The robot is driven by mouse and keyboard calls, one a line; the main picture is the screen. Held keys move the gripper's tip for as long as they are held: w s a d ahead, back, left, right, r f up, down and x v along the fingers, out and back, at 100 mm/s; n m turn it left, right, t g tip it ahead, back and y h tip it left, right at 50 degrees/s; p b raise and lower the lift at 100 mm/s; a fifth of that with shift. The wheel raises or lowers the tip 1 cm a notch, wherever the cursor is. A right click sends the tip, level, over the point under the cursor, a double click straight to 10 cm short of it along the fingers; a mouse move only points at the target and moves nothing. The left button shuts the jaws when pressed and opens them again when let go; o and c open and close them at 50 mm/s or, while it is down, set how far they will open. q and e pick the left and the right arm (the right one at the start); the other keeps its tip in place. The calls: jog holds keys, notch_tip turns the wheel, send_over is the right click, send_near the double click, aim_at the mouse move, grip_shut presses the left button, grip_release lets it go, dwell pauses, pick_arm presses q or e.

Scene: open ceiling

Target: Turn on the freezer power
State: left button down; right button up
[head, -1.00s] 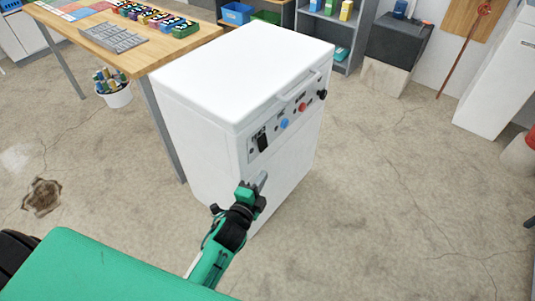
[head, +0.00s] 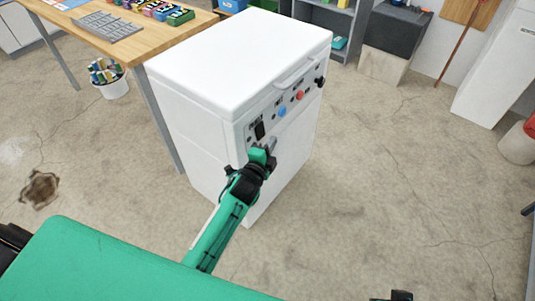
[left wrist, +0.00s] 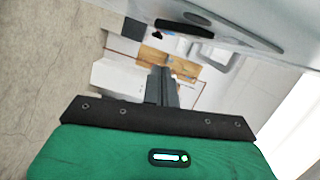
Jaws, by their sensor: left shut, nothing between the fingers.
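The white freezer (head: 225,75) stands on the floor in the middle of the head view, with a control panel along the top of its front. A black rocker-like switch (head: 259,130) is at the panel's left end, followed by a blue knob (head: 282,112), a red knob (head: 300,96) and a black knob (head: 319,82). My left gripper (head: 270,148) is shut and empty, just below and right of the switch; contact cannot be told. Its closed fingers show in the left wrist view (left wrist: 162,88). A dark piece at the bottom edge may be my right gripper (head: 400,296).
A wooden table (head: 127,50) with a grey tray (head: 107,26) stands left of the freezer. A white bucket (head: 112,86) is beneath it. Shelves (head: 325,22) and a dark box (head: 395,32) stand behind. The floor right of the freezer is clear.

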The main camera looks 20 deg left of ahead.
aim_at(260, 131)
pick_arm(q)
jog(key=shift+w+a+f, duration=0.15)
jog(key=shift+w+a, duration=0.1)
jog(key=shift+a, duration=0.55)
jog(key=shift+w+a+f, duration=0.15)
jog(key=shift+w+a, duration=0.05)
jog(key=shift+a, duration=0.6)
pick_arm(e)
jog(key=shift+s, duration=0.35)
jog(key=shift+w, duration=0.15)
pick_arm(q)
jog(key=shift+w+a+f+m+b, duration=0.2)
jog(key=shift+a+m+b, duration=0.15)
jog(key=shift+m+b, duration=0.15)
pick_arm(e)
jog(key=shift+w+a+f+t+y, duration=0.2)
jog(key=shift+w+a+t+y, duration=0.15)
jog(key=shift+w+a, duration=0.35)
pick_arm(q)
jog(key=shift+f, duration=0.1)
pick_arm(e)
jog(key=shift+d, duration=0.1)
